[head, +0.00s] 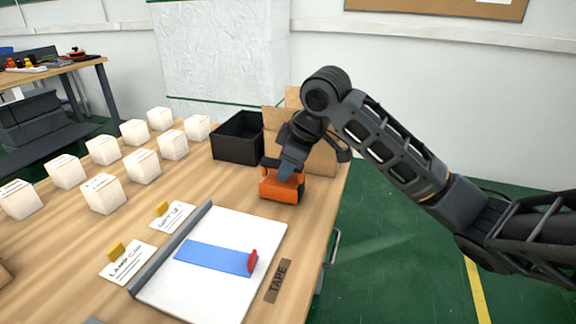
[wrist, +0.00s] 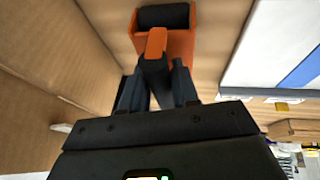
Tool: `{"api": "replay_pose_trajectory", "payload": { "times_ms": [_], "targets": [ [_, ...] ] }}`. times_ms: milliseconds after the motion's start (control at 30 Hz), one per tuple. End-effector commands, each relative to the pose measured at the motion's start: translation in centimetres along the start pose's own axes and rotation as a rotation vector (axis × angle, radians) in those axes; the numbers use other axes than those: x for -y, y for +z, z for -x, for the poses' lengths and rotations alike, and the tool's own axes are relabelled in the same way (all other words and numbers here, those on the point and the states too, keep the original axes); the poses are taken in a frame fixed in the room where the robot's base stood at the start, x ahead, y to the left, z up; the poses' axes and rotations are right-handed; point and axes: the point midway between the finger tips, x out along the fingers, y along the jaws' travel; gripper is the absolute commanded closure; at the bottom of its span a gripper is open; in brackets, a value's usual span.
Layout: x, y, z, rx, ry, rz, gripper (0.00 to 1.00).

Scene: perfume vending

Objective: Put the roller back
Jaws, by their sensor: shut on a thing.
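The roller (head: 282,187) is an orange body with a dark part, near the table's right edge, between the white board and the cardboard. In the wrist view, the roller (wrist: 190,45) shows its black cylinder at the top and an orange handle running down between my fingers. My gripper (head: 291,168) comes down on it from above. In the wrist view my gripper (wrist: 156,75) is shut on the handle. The roller is at or just above the tabletop; I cannot tell whether it touches. No separate holder for it can be made out.
A white board (head: 190,293) with a blue strip (head: 213,257) and a red piece (head: 252,262) lies in front. A black open box (head: 238,137) and cardboard (head: 317,170) stand behind. Several white cubes (head: 104,193) and cards (head: 128,262) are left. A TARE label (head: 278,282) lies right.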

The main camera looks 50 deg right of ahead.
Motion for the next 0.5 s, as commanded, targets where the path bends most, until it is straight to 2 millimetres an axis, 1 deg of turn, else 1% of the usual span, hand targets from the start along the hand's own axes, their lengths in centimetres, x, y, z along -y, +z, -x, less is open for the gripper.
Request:
{"api": "replay_pose_trajectory", "payload": {
  "times_ms": [33, 167, 200, 367, 400, 500],
  "targets": [
    [0.1, 0.2, -0.4, 0.004, -0.002, -0.001, 0.97],
    [0.2, 0.4, -0.8, 0.006, -0.005, -0.002, 0.97],
    [0.3, 0.5, -0.9, 0.007, -0.006, -0.003, 1.00],
    [0.4, 0.6, -1.2, 0.012, -0.009, -0.004, 1.00],
    [0.5, 0.7, -1.3, 0.014, -0.010, -0.003, 0.68],
    [0.5, 0.7, -1.4, 0.015, -0.012, -0.003, 0.58]
  ]
}}
